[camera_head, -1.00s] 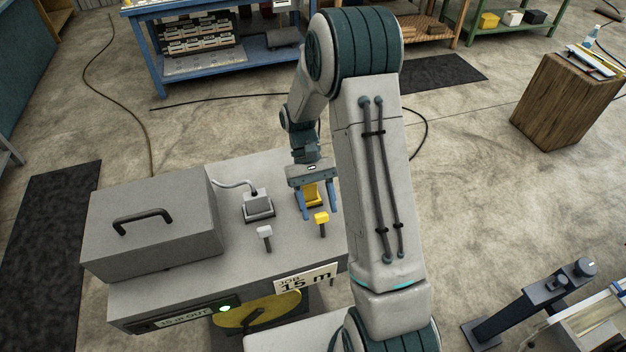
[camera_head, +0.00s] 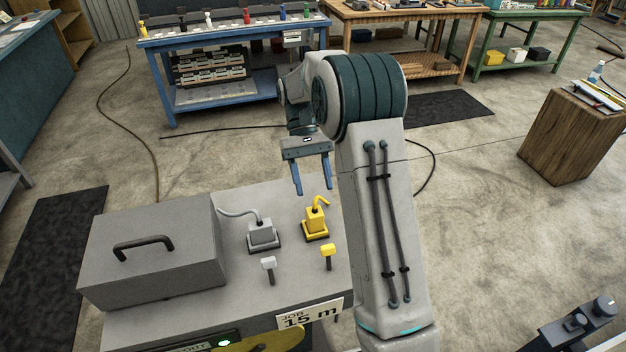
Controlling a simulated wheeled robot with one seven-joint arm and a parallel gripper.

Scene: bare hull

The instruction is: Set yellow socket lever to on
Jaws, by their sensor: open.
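The yellow socket (camera_head: 316,222) stands on the grey bench top, with a bent yellow plug lead rising from its top. The yellow lever (camera_head: 328,251) is in front of it, its yellow knob above a short dark stem. I cannot tell from this view which setting it is in. My gripper (camera_head: 313,190) is open and empty, its two blue fingers pointing down above and behind the yellow socket, apart from the lever.
A grey socket (camera_head: 263,236) with a grey cable and a white-knobbed lever (camera_head: 268,264) stand to the left. A grey box with a dark handle (camera_head: 143,246) fills the bench's left side. A job sign (camera_head: 309,314) is on the front edge.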

